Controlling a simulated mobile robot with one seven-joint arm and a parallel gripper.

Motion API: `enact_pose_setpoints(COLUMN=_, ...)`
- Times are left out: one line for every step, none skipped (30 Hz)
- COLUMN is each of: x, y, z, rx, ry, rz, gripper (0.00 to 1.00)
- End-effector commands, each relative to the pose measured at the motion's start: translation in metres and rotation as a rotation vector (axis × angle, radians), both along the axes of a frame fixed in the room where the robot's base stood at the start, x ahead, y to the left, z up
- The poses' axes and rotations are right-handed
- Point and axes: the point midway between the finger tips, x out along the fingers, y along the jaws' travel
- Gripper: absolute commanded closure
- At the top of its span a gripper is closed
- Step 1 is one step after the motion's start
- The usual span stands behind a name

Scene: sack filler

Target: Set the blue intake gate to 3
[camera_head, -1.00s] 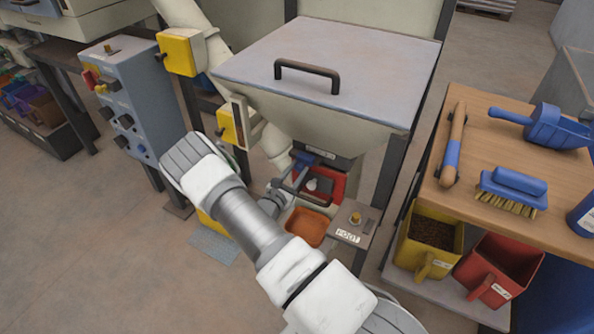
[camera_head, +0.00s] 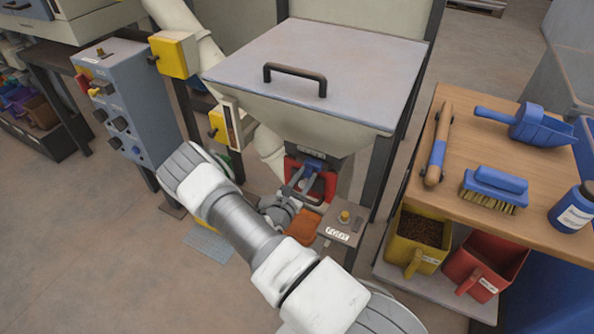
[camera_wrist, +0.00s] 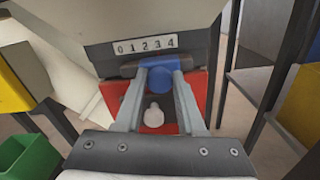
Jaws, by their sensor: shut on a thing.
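The blue intake gate (camera_wrist: 161,76) shows in the wrist view as a blue knob on a dark bar under the hopper's mouth. A white number strip (camera_wrist: 145,46) reading 0 to 4 is just above it. The knob's middle lies roughly under the 3; I see no clear pointer mark. My gripper (camera_wrist: 158,84) is shut on the blue gate, one finger on each side. In the head view my gripper (camera_head: 300,182) reaches under the hopper (camera_head: 300,118), and the blue gate (camera_head: 313,165) shows partly behind the fingers.
A red part (camera_wrist: 198,92) with a white knob (camera_wrist: 153,116) is below the gate. A small stand (camera_head: 340,224) with a brass button is right of my gripper, by an orange tray (camera_head: 303,228). A wooden bench (camera_head: 480,135) stands right; a control box (camera_head: 125,105) stands left.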

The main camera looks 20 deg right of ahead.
Motion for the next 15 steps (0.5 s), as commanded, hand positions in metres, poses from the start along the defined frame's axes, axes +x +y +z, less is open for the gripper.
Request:
enact_pose_setpoints(x=-0.0028, y=-0.0007, z=-0.0012, rx=0.002, ry=0.005, rz=-0.001, gripper=1.0)
enact_pose_setpoints(x=-0.0029, y=-0.0009, z=-0.0015, rx=0.002, ry=0.005, rz=-0.001, gripper=1.0)
enact_pose_setpoints(x=-0.0028, y=-0.0008, z=-0.0019, rx=0.002, ry=0.004, rz=-0.001, gripper=1.0)
enact_pose_setpoints(x=-0.0027, y=-0.0007, z=-0.0019, rx=0.002, ry=0.004, rz=-0.001, gripper=1.0)
enact_pose_setpoints(x=-0.0027, y=-0.0007, z=-0.0019, rx=0.002, ry=0.004, rz=-0.001, gripper=1.0)
enact_pose_setpoints(x=-0.0025, y=-0.0006, z=-0.0019, rx=0.002, ry=0.004, rz=0.0, gripper=1.0)
enact_pose_setpoints(x=-0.0025, y=-0.0006, z=-0.002, rx=0.002, ry=0.004, rz=0.0, gripper=1.0)
enact_pose_setpoints(x=-0.0024, y=-0.0005, z=-0.0019, rx=0.002, ry=0.004, rz=0.0, gripper=1.0)
enact_pose_setpoints(x=-0.0024, y=-0.0004, z=-0.0019, rx=0.002, ry=0.004, rz=0.0, gripper=0.58)
enact_pose_setpoints(x=-0.0023, y=-0.0004, z=-0.0019, rx=0.003, ry=0.003, rz=0.0, gripper=0.53)
enact_pose_setpoints(x=-0.0022, y=-0.0003, z=-0.0019, rx=0.003, ry=0.003, rz=0.0, gripper=0.47)
enact_pose_setpoints(x=-0.002, y=-0.0004, z=-0.0017, rx=0.002, ry=0.003, rz=0.0, gripper=0.4)
enact_pose_setpoints(x=-0.0019, y=-0.0005, z=-0.0016, rx=0.002, ry=0.003, rz=0.0, gripper=0.34)
enact_pose_setpoints(x=-0.0019, y=-0.0006, z=-0.0014, rx=0.002, ry=0.003, rz=0.0, gripper=0.31)
enact_pose_setpoints(x=-0.0017, y=-0.0006, z=-0.0013, rx=0.001, ry=0.002, rz=-0.001, gripper=0.31)
